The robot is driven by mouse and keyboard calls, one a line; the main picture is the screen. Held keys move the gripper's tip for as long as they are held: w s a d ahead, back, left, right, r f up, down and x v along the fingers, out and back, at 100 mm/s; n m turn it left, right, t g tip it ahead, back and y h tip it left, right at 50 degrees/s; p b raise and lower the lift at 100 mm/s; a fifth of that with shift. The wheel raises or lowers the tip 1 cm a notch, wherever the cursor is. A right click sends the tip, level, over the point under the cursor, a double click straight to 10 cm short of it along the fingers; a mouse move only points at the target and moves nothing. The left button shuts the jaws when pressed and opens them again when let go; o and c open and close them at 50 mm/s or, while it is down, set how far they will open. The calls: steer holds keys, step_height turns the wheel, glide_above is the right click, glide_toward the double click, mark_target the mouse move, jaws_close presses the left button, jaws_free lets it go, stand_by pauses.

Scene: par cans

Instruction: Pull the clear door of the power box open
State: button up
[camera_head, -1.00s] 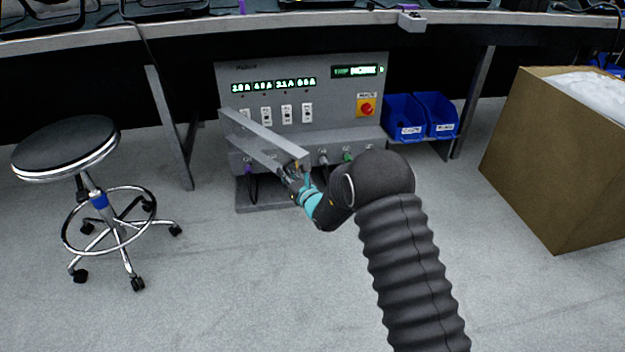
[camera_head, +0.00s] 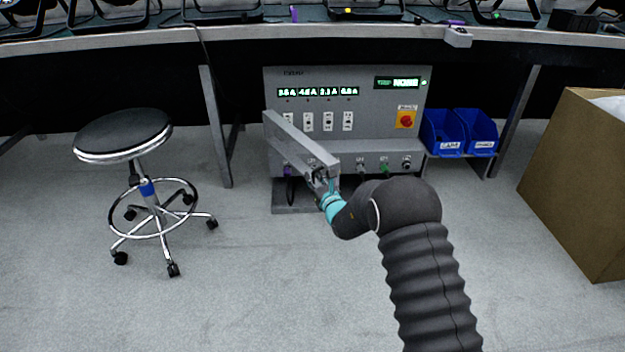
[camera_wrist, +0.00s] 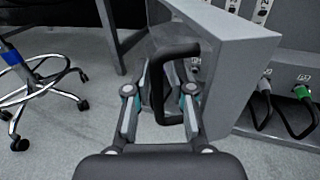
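The power box (camera_head: 375,135) is a grey cabinet under the bench with lit green displays and a row of switches. Its door (camera_head: 300,140) stands swung out from the front at the left, its free end towards me; it looks mostly grey. In the wrist view the door (camera_wrist: 235,60) is at the right, with a black loop handle (camera_wrist: 158,90) on it. My gripper (camera_wrist: 165,68) has one finger on each side of the handle's bar. Whether both fingers press on the bar is unclear. In the head view my gripper (camera_head: 322,182) is small at the door's free end.
A wheeled stool (camera_head: 125,135) stands left of the box. Blue bins (camera_head: 460,132) sit right of it, and a large brown carton (camera_head: 580,180) is farther right. Cables (camera_wrist: 305,115) plug in low on the box. Carpet in front is clear.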

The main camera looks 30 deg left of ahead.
steer(key=v, duration=1.2)
